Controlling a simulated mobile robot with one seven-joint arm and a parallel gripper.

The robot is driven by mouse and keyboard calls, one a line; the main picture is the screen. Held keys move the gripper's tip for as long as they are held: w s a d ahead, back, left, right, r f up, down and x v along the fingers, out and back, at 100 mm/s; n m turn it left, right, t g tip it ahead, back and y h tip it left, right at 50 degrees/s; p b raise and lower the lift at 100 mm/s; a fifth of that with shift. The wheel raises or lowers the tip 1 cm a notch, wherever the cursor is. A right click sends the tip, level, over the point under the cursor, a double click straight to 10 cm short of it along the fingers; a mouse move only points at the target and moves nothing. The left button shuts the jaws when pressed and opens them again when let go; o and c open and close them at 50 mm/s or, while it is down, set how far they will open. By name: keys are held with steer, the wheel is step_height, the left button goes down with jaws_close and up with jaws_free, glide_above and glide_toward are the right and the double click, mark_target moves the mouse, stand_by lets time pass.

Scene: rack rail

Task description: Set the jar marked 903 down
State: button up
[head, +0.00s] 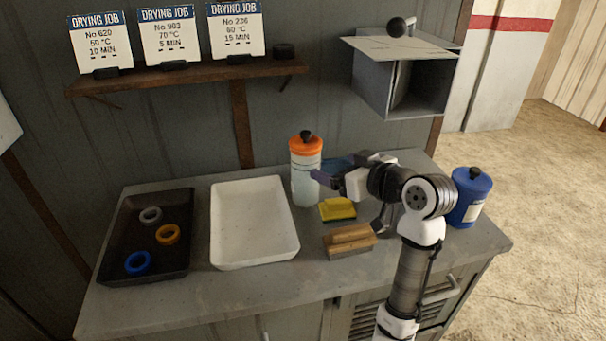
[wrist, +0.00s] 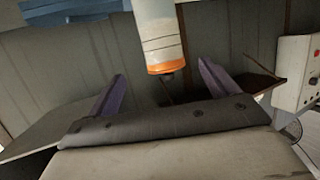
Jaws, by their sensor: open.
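A white, translucent jar with an orange lid and black knob (head: 305,172) stands upright on the grey counter (head: 180,312), just right of the white tray. I cannot read a number on it. My gripper (head: 320,178) is open at its right side, with one purple finger showing near it; the other is hard to make out. In the wrist view the jar (wrist: 160,35) appears upside down, between and beyond the two spread purple fingers, with a gap on both sides. A blue jar with a black knob and pale label (head: 468,197) stands at the counter's right end; its label is unreadable.
A white tray (head: 219,248) is empty; a black tray (head: 112,272) holds several rings. A yellow item (head: 338,209) and a wooden-handled brush (head: 349,240) lie below my gripper. A shelf (head: 190,75) bears drying job cards, including No 903. A grey box (head: 427,95) hangs on the wall.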

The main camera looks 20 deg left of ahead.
mark_target(315, 159)
steer(key=p+x, duration=0.1)
steer(key=x, duration=0.6)
steer(key=shift+s, duration=0.1)
steer(key=p+x, duration=0.1)
steer(key=x, duration=0.1)
steer(key=f+p+x, duration=0.1)
steer(key=p+x, duration=0.1)
steer(key=x, duration=0.1)
steer(key=shift+a+f, duration=0.1)
steer(key=c, duration=1.5)
